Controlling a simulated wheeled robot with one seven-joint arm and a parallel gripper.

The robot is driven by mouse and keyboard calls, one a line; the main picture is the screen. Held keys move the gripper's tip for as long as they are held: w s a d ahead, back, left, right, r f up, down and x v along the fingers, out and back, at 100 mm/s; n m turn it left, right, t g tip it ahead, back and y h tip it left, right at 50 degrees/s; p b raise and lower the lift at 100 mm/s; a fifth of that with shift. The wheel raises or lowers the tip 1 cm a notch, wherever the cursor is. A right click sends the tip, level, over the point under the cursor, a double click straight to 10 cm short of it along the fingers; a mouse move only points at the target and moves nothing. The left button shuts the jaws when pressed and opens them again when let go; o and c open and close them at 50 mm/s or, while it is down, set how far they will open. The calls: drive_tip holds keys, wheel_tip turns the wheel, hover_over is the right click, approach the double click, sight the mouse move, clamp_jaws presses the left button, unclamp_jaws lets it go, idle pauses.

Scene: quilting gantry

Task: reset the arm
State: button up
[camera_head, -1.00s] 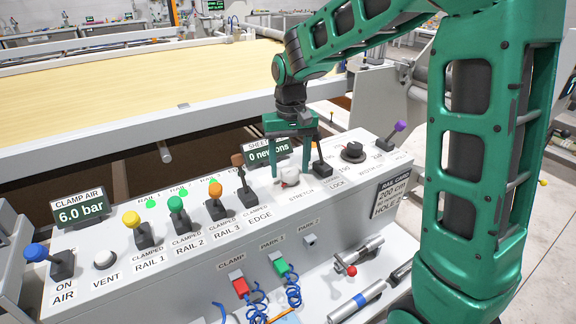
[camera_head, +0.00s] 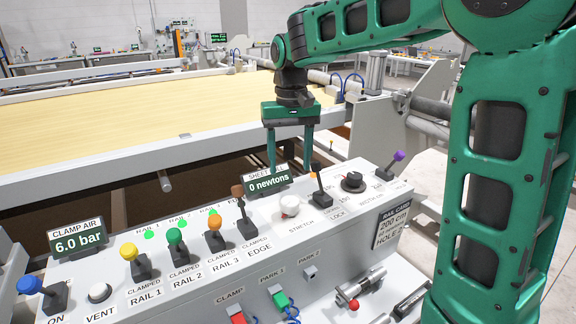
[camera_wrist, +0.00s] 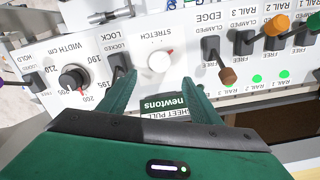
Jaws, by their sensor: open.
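My green arm reaches in from the right in the head view, and my gripper (camera_head: 290,168) points down above the back edge of the control console (camera_head: 330,232). Its two fingers are apart with nothing between them. In the wrist view my gripper (camera_wrist: 162,85) shows its open fingers on either side of the white stretch knob (camera_wrist: 160,62), which lies beyond the tips. In the head view the stretch knob (camera_head: 289,206) sits below and in front of the fingers, apart from them. The sheet pull display (camera_head: 268,184) reads 0 newtons, close by the left finger.
Levers stand near the gripper: the brown edge lever (camera_head: 243,215), the lock lever (camera_head: 320,186) and the orange rail 3 lever (camera_head: 215,232). The black width knob (camera_head: 352,182) is to the right. A pale sheet bed (camera_head: 150,95) lies behind; open air is above the console.

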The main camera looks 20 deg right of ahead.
drive_tip(key=s+d+f+m, duration=0.3)
drive_tip(key=s+d, duration=1.1)
drive_tip(key=s, duration=0.2)
drive_tip(key=s+d+f+m, duration=0.1)
drive_tip(key=s+f, duration=0.2)
drive_tip(key=s, duration=0.4)
drive_tip(key=s+d+f+m, duration=0.1)
drive_tip(key=s+d+f, duration=0.1)
drive_tip(key=s, duration=0.6)
drive_tip(key=shift+s+d+f, duration=0.15)
drive_tip(key=shift+s+f, duration=0.1)
drive_tip(key=shift+f, duration=0.5)
drive_tip(key=shift+w+f, duration=0.25)
drive_tip(key=shift+w, duration=0.4)
